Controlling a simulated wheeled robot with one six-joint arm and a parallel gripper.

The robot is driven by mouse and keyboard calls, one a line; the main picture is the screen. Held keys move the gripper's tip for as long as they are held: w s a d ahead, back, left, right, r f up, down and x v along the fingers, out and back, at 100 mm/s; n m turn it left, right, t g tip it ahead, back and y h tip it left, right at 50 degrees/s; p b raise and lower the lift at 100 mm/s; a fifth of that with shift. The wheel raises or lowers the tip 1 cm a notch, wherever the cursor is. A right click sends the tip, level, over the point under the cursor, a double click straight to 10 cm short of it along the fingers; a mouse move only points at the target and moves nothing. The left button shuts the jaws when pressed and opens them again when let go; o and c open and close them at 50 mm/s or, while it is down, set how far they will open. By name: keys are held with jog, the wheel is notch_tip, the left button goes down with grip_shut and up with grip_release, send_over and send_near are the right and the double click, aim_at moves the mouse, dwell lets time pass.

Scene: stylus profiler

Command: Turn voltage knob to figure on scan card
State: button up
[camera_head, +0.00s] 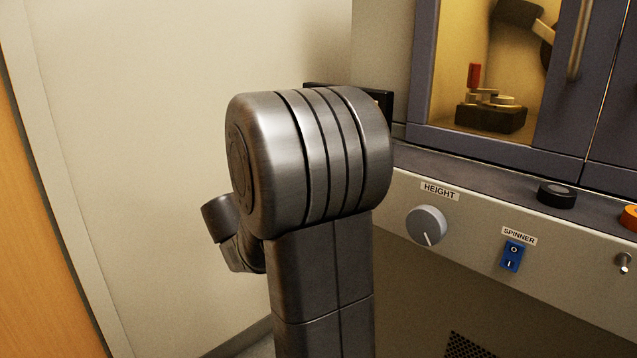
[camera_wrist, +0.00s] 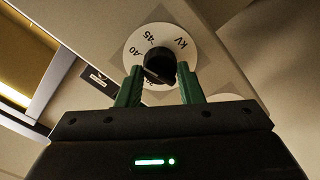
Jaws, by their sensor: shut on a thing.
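The voltage knob (camera_wrist: 157,62) is black and round and sits at the centre of a white dial (camera_wrist: 134,50) in the wrist view. I cannot make out which figure the knob's pointer meets. In the head view my arm hides the knob and gripper. I cannot identify the scan card in either view.
The head view shows a cabinet panel with a grey HEIGHT knob (camera_head: 427,225), a blue SPINNER switch (camera_head: 512,256) and a metal toggle (camera_head: 622,261). Above it are a black button (camera_head: 556,195), an orange button (camera_head: 630,217) and a window with a red-handled clamp (camera_head: 474,76) behind.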

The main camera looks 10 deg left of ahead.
jog(key=m, duration=0.7)
jog(key=shift+r, duration=0.1)
jog(key=o, duration=1.1)
jog(key=shift+c, duration=0.2)
jog(key=v, duration=0.8)
jog(key=p+v, duration=0.3)
jog(key=v, duration=1)
jog(key=shift+s+a, duration=0.25)
jog(key=shift+s, duration=0.05)
